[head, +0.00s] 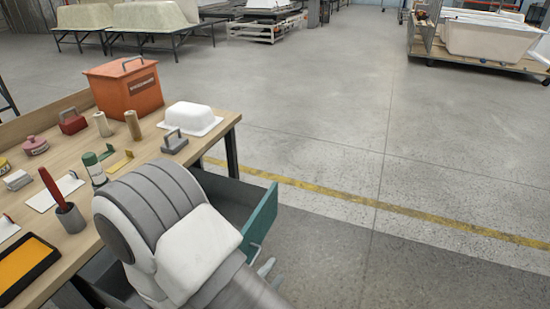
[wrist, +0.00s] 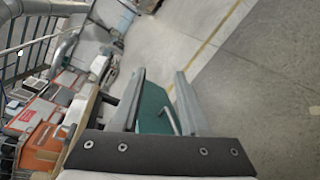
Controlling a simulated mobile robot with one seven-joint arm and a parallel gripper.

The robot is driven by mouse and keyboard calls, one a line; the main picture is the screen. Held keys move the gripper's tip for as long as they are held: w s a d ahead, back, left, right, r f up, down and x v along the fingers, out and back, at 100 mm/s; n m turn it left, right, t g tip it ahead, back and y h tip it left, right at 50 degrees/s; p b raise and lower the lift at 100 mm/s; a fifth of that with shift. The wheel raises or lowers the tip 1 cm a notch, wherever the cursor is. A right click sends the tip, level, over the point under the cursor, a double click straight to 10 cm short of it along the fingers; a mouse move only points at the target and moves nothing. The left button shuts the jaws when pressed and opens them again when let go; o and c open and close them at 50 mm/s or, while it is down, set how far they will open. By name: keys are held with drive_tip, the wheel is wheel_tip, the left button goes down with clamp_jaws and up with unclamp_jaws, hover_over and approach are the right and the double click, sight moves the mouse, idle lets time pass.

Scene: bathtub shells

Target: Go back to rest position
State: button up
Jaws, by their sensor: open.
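My gripper (wrist: 160,78) shows in the wrist view with its two fingers spread apart and nothing held. A teal drawer front (wrist: 152,108) shows between and beyond the fingers, with a pale bar handle (wrist: 172,120) near the right finger. I cannot tell whether the finger touches it. In the head view the teal drawer (head: 260,222) stands pulled out from under the workbench. My arm covers part of the drawer and the bench edge, and my gripper is mostly hidden behind it there.
The wooden workbench (head: 62,160) at the left carries an orange box (head: 125,90), a white shell model (head: 190,118), a red-handled tool in a grey cup (head: 70,217) and several small tools. Open concrete floor (head: 330,100) lies to the right. Bathtubs (head: 488,38) stand far back.

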drive_tip(key=s+d+r+m+g+h, duration=0.1)
drive_tip(key=s+d+r+m+g, duration=0.1)
drive_tip(key=d+r+m+g, duration=0.5)
drive_tip(key=s+d+r+m+g+h, duration=0.1)
drive_tip(key=s+d+r+m+g, duration=0.2)
drive_tip(key=d+r+m+g, duration=0.45)
drive_tip(key=s+r+m+t+y+p, duration=0.2)
drive_tip(key=r+y+p, duration=0.3)
drive_tip(key=r, duration=0.8)
drive_tip(key=s+r+m+t+y+p, duration=0.1)
drive_tip(key=s+r+t+y+p, duration=0.2)
drive_tip(key=r+p, duration=0.7)
wheel_tip(320, 180, up, 3)
drive_tip(key=shift+d+r+m+t+y, duration=0.1)
drive_tip(key=shift+d+m+t+y, duration=0.2)
drive_tip(key=shift+t+y, duration=0.55)
drive_tip(key=shift+a, duration=0.3)
